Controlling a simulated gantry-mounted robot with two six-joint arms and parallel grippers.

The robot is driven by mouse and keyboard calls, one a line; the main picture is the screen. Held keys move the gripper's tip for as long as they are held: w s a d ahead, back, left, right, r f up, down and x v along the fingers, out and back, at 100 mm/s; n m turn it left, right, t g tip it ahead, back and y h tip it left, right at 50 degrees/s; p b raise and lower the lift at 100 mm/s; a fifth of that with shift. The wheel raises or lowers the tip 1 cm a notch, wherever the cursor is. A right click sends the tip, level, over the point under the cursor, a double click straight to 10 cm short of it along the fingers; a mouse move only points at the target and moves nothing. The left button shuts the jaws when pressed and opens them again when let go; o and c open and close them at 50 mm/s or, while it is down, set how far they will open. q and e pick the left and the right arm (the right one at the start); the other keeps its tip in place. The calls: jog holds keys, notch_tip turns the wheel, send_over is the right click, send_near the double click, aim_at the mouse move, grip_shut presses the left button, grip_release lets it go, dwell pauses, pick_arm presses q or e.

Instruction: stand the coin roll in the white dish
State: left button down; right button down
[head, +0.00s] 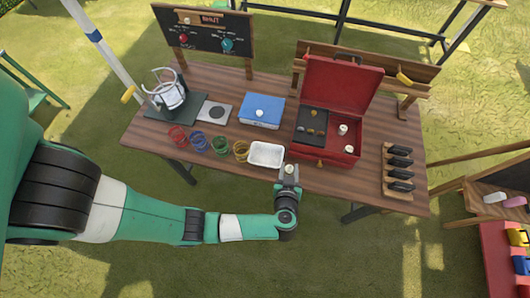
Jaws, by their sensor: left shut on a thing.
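The white dish (256,163) is a shallow rectangular tray near the front edge of the wooden table. My left gripper (289,174) is just right of the dish, near the table's front edge. It is shut on a small pale, rounded thing (289,168) that appears to be the coin roll; only its top shows between the jaws. It is outside the dish, and whether it touches the table is unclear. My right gripper is not in view.
An open red case (342,85) stands behind right of the dish. A blue box (262,110) is behind it. A wooden rack (398,170) with black pieces stands right. Some bare table lies right of the gripper.

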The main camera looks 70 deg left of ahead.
pick_arm(q)
jog(key=s+a+f+b, duration=0.1)
jog(key=a+f, duration=0.2)
jog(key=a, duration=0.1)
jog(key=s+a+f+b, duration=0.1)
jog(key=a+f+b, duration=0.1)
jog(key=a+f, duration=0.1)
jog(key=s+a+f+b, duration=0.1)
jog(key=a+f+b, duration=0.1)
jog(key=a, duration=0.3)
jog(key=shift+a+f, duration=0.15)
jog(key=shift+f, duration=0.3)
jog(key=shift+a, duration=0.15)
jog(key=f+b, duration=0.2)
jog(key=f, duration=0.1)
jog(key=f+b, duration=0.1)
jog(key=shift+s+a+f, duration=0.1)
jog(key=shift+a+f, duration=0.1)
jog(key=shift+a, duration=0.15)
jog(key=shift+r, duration=0.2)
jog(key=shift+f, duration=0.15)
jog(key=shift+c, duration=2.3)
grip_release()
